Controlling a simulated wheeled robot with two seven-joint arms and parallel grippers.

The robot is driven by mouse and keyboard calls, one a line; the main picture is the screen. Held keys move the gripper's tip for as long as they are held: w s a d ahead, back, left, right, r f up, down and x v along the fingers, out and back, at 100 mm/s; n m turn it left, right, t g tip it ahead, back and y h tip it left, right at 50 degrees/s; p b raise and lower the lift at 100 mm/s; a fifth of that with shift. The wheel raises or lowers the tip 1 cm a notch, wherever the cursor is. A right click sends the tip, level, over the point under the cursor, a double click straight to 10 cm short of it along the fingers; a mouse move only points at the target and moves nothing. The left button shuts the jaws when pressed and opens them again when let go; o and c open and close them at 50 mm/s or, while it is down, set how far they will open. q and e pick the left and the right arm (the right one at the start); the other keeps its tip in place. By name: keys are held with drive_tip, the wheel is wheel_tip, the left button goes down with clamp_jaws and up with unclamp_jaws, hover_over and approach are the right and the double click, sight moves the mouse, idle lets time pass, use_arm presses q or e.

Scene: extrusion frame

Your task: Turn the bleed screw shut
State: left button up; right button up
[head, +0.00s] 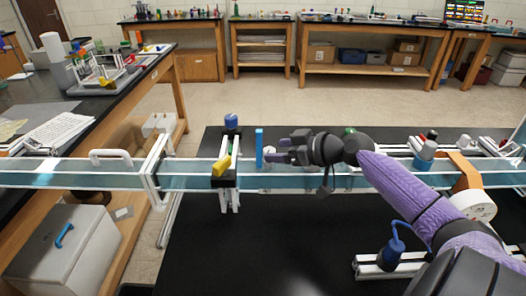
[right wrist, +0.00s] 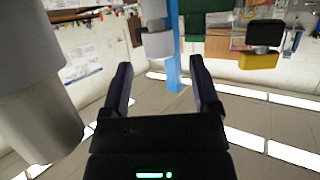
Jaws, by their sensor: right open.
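My right gripper (head: 278,150) is open and points left along the clear pipe (head: 200,174). An upright blue bar (head: 259,148) stands just beyond its fingertips. In the right wrist view the open fingers (right wrist: 160,68) are empty, and the blue bar (right wrist: 173,60) shows ahead between them. A small grey cylindrical part (right wrist: 157,44) shows beside that bar; I cannot tell whether it is the bleed screw. Left of the bar is a black fitting with a yellow handle (head: 221,165) and a blue cap (head: 231,120). My left gripper is not in view.
A large grey cylinder (right wrist: 35,90) is close at left in the right wrist view. The black bench top (head: 270,250) is clear in front.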

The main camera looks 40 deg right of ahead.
sight(270, 150)
drive_tip(key=x, duration=0.3)
drive_tip(key=shift+w+a+f, duration=0.1)
drive_tip(key=shift+w, duration=0.25)
drive_tip(key=shift+w+a+f, duration=0.2)
drive_tip(key=shift+w+f, duration=0.05)
drive_tip(key=shift+w, duration=0.3)
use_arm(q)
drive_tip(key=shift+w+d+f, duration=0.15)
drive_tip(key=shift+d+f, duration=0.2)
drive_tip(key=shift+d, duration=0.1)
use_arm(e)
drive_tip(key=shift+w, duration=0.1)
